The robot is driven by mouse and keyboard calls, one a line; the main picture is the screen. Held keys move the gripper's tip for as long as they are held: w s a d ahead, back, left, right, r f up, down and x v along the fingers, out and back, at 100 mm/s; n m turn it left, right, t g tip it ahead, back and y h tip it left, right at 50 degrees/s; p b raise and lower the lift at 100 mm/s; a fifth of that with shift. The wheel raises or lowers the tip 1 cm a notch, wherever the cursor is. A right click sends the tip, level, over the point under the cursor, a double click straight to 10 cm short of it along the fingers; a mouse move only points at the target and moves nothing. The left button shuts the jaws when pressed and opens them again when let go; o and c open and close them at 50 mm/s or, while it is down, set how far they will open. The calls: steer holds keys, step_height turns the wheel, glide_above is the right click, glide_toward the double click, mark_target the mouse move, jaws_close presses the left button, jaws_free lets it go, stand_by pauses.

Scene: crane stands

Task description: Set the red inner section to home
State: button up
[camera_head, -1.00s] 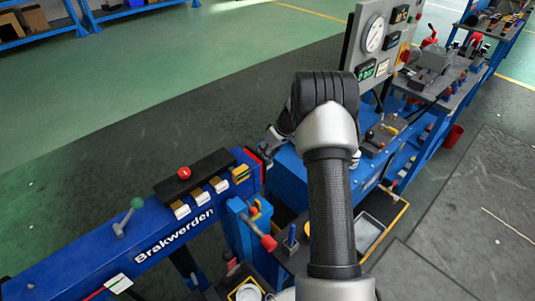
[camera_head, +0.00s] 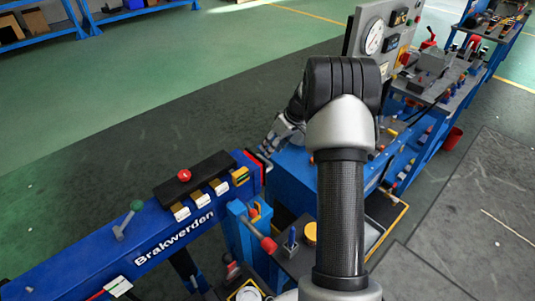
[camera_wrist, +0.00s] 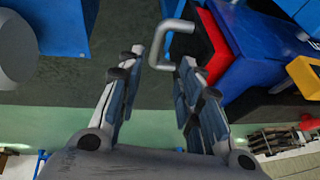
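The blue crane boom marked Brakwerden (camera_head: 140,235) runs from lower left toward the middle of the head view. The red inner section (camera_head: 254,158) shows only as a thin red edge at the boom's right end. In the wrist view the red section (camera_wrist: 212,52) is a short collar at the blue boom's end, with a bent grey handle (camera_wrist: 168,36) sticking out of it. My gripper (camera_wrist: 160,66) is open, its two fingers apart. The handle's bent end lies at the fingertips, between them in the picture; contact cannot be told. In the head view my gripper (camera_head: 270,146) is beside the boom end.
A red knob (camera_head: 184,175) and a green-tipped lever (camera_head: 128,216) stand on the boom. A grey gauge panel (camera_head: 384,40) and blue benches with several parts stand at right. Below the boom end is a red-handled lever (camera_head: 268,244). Floor left of the boom is clear.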

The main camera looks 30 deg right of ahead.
steer(key=v, duration=0.4)
steer(key=shift+s+r, duration=0.15)
steer(key=shift+r, duration=0.25)
